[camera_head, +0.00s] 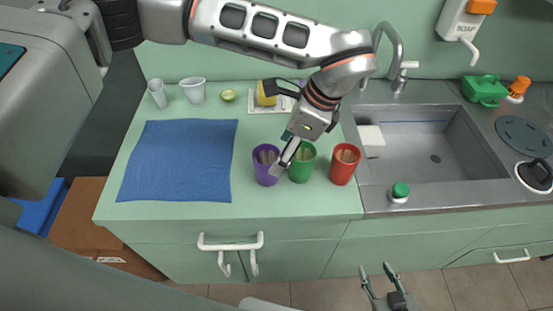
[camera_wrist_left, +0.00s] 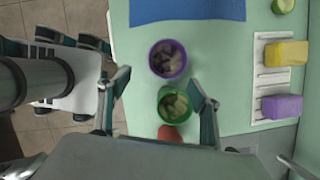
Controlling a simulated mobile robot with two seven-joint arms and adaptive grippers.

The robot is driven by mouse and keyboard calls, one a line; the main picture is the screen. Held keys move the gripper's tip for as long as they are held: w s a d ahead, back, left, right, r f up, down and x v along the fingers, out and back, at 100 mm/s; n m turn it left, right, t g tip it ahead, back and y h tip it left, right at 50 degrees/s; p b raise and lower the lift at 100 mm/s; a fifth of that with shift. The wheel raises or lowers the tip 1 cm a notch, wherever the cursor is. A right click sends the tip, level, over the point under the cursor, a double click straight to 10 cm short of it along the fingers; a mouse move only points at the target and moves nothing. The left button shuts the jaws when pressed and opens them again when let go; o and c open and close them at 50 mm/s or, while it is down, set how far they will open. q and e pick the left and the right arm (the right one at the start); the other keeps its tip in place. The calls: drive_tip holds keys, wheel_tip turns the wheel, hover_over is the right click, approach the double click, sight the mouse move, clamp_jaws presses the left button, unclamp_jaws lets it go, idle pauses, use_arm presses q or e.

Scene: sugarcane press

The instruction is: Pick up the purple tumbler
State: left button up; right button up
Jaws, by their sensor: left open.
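The purple tumbler (camera_head: 265,165) stands upright on the green counter, leftmost in a row of three, with brownish pieces inside. In the left wrist view the purple tumbler (camera_wrist_left: 167,59) lies just beyond the fingertips. My left gripper (camera_head: 284,163) is open and empty, above the row between the purple and green tumblers. In the left wrist view its fingers (camera_wrist_left: 160,82) spread either side of the green tumbler (camera_wrist_left: 174,104). Part of the purple tumbler's right side is close to a finger; contact cannot be told. My right gripper (camera_head: 378,282) is open and empty, low in front of the counter.
The red tumbler (camera_head: 344,163) stands right of the green tumbler (camera_head: 302,162). A blue cloth (camera_head: 178,160) lies left. The sink (camera_head: 435,150) is right. White cups (camera_head: 194,90), a lime (camera_head: 228,95) and a sponge tray (camera_head: 257,108) are behind.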

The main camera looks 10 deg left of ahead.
sight(264, 156)
use_arm(q)
drive_tip(key=shift+w+a+f, duration=0.4)
drive_tip(key=shift+a+f, duration=0.2)
drive_tip(key=shift+f, duration=0.1)
drive_tip(key=shift+a+p+x, duration=0.15)
drive_tip(key=shift+p+x, duration=0.1)
drive_tip(key=shift+x, duration=1.5)
drive_tip(key=shift+a+p+x, duration=0.15)
drive_tip(key=shift+p+x, duration=0.05)
drive_tip(key=shift+x, duration=1.6)
drive_tip(key=shift+r, duration=0.15)
drive_tip(key=c, duration=1.2)
